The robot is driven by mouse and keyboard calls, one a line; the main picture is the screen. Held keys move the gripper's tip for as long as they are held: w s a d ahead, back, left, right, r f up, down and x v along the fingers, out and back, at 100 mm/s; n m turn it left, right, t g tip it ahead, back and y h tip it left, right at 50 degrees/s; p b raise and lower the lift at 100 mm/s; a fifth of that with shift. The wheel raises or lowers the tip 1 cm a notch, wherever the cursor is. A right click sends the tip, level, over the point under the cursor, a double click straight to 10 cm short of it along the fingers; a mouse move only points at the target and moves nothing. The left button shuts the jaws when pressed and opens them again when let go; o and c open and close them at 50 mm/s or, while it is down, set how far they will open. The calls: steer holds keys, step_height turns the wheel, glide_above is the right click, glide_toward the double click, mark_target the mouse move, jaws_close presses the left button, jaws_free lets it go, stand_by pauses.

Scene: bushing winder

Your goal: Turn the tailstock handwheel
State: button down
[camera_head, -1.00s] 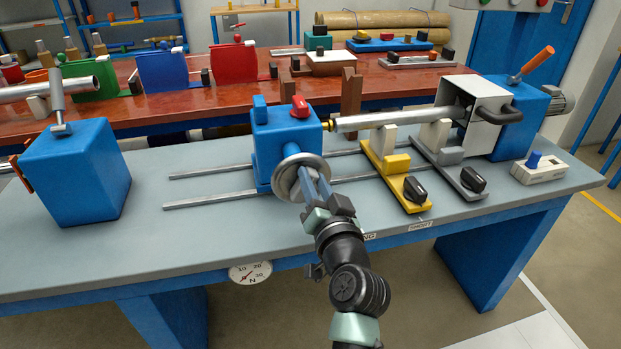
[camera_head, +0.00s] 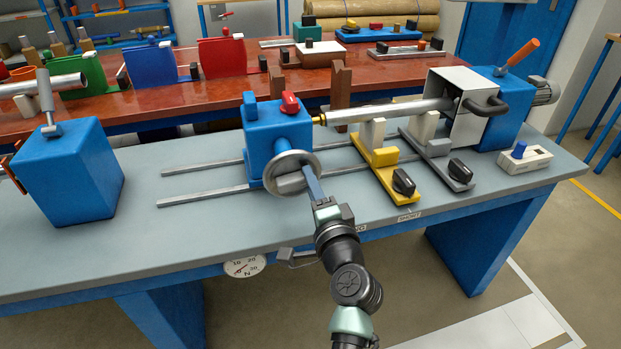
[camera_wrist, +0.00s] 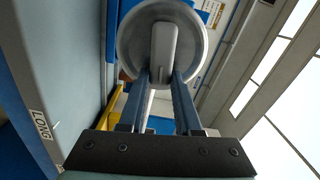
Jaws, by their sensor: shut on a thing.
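The tailstock handwheel (camera_head: 291,172) is a grey disc with a raised bar across its face, on the front of the blue tailstock (camera_head: 262,145). In the wrist view the handwheel (camera_wrist: 160,45) fills the top middle. My gripper (camera_head: 307,177) reaches it from the front right. In the wrist view my gripper's two blue fingers (camera_wrist: 161,82) are on either side of the handwheel's bar (camera_wrist: 163,52), shut on it. In the head view the bar lies nearly level, and one finger largely hides the other.
The tailstock sits on two rails (camera_head: 205,168). A steel tube (camera_head: 390,110) runs right from it to the headstock (camera_head: 465,105). Yellow (camera_head: 386,170) and grey (camera_head: 438,155) supports stand under the tube. A blue block (camera_head: 68,170) stands at left. A round dial (camera_head: 244,265) hangs on the bench's front edge.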

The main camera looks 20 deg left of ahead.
steer(key=shift+f+m, duration=0.2)
steer(key=shift+m, duration=0.4)
steer(key=shift+f, duration=0.1)
steer(key=c, duration=0.6)
jaws_free()
steer(key=p+v, duration=0.1)
steer(key=v, duration=1.2)
